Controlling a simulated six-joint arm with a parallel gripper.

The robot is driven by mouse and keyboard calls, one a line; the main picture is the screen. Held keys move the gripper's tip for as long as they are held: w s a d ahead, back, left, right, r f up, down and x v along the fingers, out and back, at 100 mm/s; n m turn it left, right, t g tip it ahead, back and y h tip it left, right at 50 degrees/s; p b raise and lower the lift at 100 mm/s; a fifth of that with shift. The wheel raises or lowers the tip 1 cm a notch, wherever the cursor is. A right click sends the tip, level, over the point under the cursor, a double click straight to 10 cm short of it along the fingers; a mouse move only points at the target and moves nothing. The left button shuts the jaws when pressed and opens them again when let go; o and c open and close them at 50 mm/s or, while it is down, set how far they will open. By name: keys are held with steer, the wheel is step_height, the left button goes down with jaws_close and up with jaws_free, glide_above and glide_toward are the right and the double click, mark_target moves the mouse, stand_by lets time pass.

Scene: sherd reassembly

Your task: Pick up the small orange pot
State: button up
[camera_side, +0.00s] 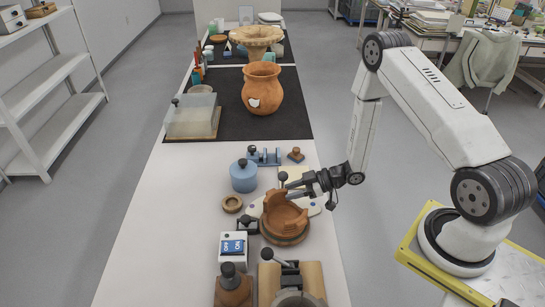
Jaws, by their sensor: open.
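A small orange-brown pot (283,216) with a jagged, broken rim sits on a dark round stand (285,238) on the white table. My gripper (289,186) comes in from the right, just above the pot's far rim. Its two dark fingers point left and are apart, with nothing seen between them. Whether a finger touches the rim cannot be told from this view. A larger orange pot (264,92) with a white patch stands upright on the black mat farther back.
A blue lidded jar (243,177), a wooden ring (232,204) and a blue-and-white switch box (233,248) stand left of the small pot. Clamp-like fixtures (290,275) are in front. A clear box (192,118) is farther back. The table's left side (165,220) is bare.

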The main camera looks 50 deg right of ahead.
steer(key=shift+x, duration=1.3)
jaws_close()
stand_by(0.8)
